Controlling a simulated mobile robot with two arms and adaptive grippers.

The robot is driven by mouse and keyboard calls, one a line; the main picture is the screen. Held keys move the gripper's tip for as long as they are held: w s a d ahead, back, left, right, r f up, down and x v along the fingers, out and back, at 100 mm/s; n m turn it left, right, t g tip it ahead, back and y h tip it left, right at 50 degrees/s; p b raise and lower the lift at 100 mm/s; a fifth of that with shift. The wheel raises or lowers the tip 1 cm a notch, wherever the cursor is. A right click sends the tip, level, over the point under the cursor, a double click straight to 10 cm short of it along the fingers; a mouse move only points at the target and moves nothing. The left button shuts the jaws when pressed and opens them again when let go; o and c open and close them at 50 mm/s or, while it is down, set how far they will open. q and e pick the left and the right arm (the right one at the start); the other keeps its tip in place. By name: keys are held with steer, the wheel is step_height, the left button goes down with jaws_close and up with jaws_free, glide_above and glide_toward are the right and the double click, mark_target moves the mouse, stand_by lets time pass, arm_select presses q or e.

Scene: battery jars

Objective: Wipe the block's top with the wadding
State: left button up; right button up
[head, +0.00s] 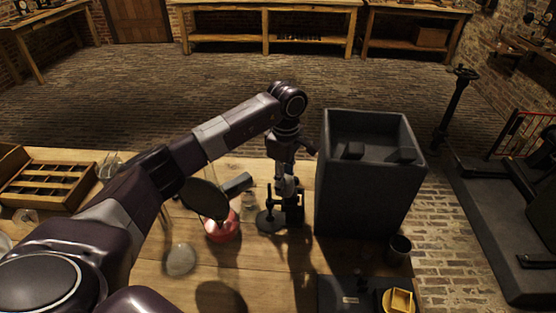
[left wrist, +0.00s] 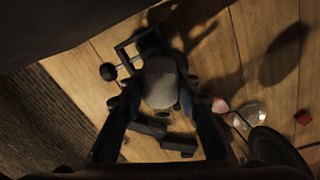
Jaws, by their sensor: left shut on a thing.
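My left gripper (head: 286,190) points down over the wooden table, just left of a tall dark box. In the left wrist view its two dark fingers (left wrist: 160,95) are shut on a pale grey rounded wad (left wrist: 160,80), which looks like the wadding. In the head view the wad is too small to make out clearly. I cannot tell for sure which thing is the block. A low dark slab (head: 345,297) lies at the front right of the table. My right gripper is not in view.
The tall dark box (head: 360,195) has an open top with dark pieces inside. A dark stand (head: 268,220) is close beside the gripper. A wooden compartment tray (head: 50,184) sits far left.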

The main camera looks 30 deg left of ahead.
arm_select(q)
steer(key=shift+a+r+p, duration=0.2)
steer(key=shift+r+p, duration=0.45)
steer(key=shift+r, duration=0.45)
steer(key=r+p, duration=0.1)
steer(key=r, duration=0.2)
steer(key=shift+d+r+p, duration=0.1)
steer(key=shift+d+p, duration=0.25)
steer(key=shift+p, duration=0.05)
steer(key=shift+a+r, duration=0.1)
steer(key=shift+r, duration=0.3)
steer(key=shift+r+p, duration=0.65)
steer(key=shift+r, duration=0.15)
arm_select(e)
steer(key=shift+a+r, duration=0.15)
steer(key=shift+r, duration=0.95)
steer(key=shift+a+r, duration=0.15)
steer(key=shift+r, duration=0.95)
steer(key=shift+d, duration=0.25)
